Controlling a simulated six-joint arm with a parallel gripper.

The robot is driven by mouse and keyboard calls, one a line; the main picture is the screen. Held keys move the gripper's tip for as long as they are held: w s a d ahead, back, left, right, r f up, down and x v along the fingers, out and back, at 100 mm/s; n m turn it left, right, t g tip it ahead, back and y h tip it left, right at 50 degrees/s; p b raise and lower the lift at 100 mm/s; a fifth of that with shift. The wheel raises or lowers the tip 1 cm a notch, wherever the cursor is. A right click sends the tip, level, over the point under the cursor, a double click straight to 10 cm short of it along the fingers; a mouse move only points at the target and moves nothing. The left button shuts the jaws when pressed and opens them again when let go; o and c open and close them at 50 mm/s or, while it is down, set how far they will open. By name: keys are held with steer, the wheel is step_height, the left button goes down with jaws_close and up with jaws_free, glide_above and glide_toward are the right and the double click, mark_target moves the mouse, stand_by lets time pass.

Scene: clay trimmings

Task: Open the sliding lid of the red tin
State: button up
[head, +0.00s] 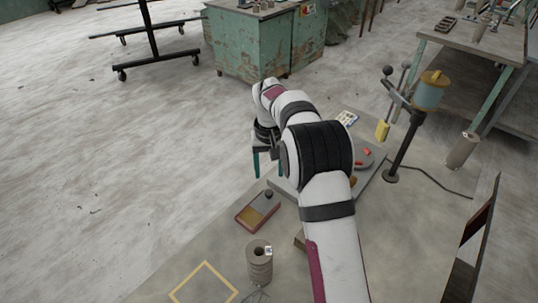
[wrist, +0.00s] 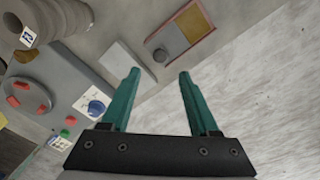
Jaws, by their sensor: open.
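The red tin (head: 243,221) lies flat on the table, left of my arm in the head view. Its top shows a grey part with a dark round knob (head: 269,194) at one end and a mustard-yellow part; I cannot tell whether the yellow is lid or inside. In the wrist view the tin (wrist: 208,17) is at the top, with its knob (wrist: 160,55) seen between and beyond my fingertips. My gripper (wrist: 159,73) is open and empty, its teal fingers apart from the tin. In the head view my gripper (head: 265,164) hangs behind the tin, near the table's far edge.
A grey board with a round dish (wrist: 28,98) of red pieces is on the left in the wrist view. A ribbed cylinder (head: 259,264) and a yellow outlined square (head: 204,286) are nearer on the table. A lamp-like stand (head: 405,150) rises at right.

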step_height(320, 180, up, 7)
stand_by(0.4)
steer(key=s+d+r+m, duration=0.1)
steer(key=s+r, duration=0.3)
steer(key=s, duration=0.4)
steer(key=s+d+r+m, duration=0.1)
steer(key=s+r, duration=0.2)
steer(key=s, duration=0.5)
steer(key=s+f+m+y, duration=0.1)
steer(key=s+f, duration=0.1)
steer(key=s, duration=0.9)
steer(key=s+f+m, duration=0.2)
steer(key=s+f, duration=0.1)
steer(key=s, duration=0.7)
steer(key=shift+s+m+y, duration=0.3)
steer(key=shift+s+y, duration=0.05)
steer(key=shift+y, duration=0.05)
